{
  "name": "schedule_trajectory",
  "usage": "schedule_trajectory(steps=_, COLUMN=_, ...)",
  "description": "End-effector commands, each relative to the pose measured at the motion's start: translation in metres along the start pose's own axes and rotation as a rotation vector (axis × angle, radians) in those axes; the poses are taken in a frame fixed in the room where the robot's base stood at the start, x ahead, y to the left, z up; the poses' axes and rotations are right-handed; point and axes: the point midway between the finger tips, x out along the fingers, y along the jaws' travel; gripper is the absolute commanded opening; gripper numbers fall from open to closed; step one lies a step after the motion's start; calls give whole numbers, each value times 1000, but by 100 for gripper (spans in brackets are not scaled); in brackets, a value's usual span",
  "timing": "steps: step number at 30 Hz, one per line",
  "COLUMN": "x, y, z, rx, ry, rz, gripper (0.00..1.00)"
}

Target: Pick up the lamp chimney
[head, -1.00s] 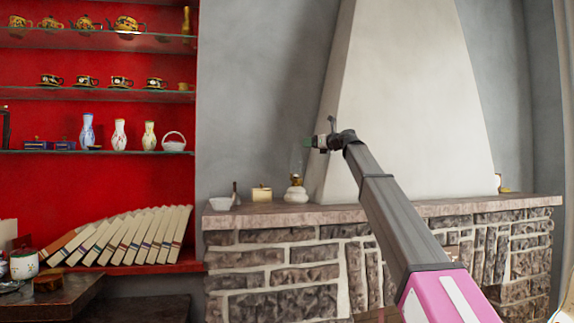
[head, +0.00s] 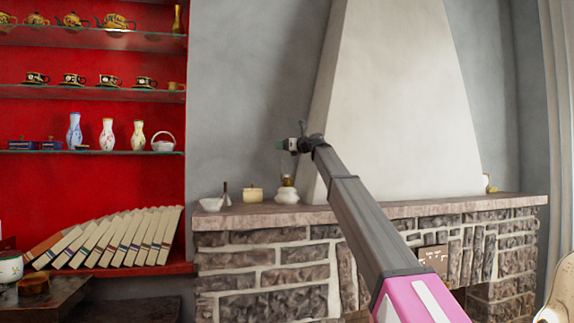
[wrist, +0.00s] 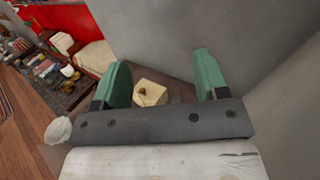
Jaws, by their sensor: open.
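The lamp chimney (head: 286,164) is a faint clear glass tube, hard to make out, on top of a small oil lamp (head: 286,192) with a white base and brass collar. The lamp stands upright on the mantel of the stone fireplace. In the head view, my gripper (head: 283,145) is at the height of the chimney's top, almost in line with it; its depth relative to the glass is unclear. In the wrist view, my gripper (wrist: 162,75) has its two green fingers wide apart with nothing seen held between them. I cannot make out the chimney there.
A cream box (head: 253,194), a small dark-necked bottle (head: 226,196) and a white bowl (head: 210,204) stand left of the lamp on the mantel (head: 400,209). The sloping white chimney breast (head: 400,100) rises close on the right. Red shelves (head: 90,115) with teapots and vases are at left.

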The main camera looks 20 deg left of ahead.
Motion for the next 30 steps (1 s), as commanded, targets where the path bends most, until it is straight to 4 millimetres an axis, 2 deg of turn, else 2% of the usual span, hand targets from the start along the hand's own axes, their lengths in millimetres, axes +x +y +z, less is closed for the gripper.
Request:
schedule_trajectory(steps=2, x=7, y=-1, z=0, rx=0, ry=0, rz=0, gripper=67)
schedule_trajectory(steps=8, x=7, y=0, z=0, rx=-1, ry=0, rz=-1, gripper=67)
schedule_trajectory(steps=14, x=6, y=0, z=0, rx=-1, ry=0, rz=0, gripper=5)
schedule_trajectory(steps=15, x=6, y=0, z=0, rx=-1, ry=0, rz=0, gripper=0)
schedule_trajectory(steps=24, x=7, y=0, z=2, rx=-1, ry=0, rz=-1, gripper=0)
schedule_trajectory(steps=30, x=7, y=-1, z=16, rx=-2, ry=0, rz=-1, gripper=0)
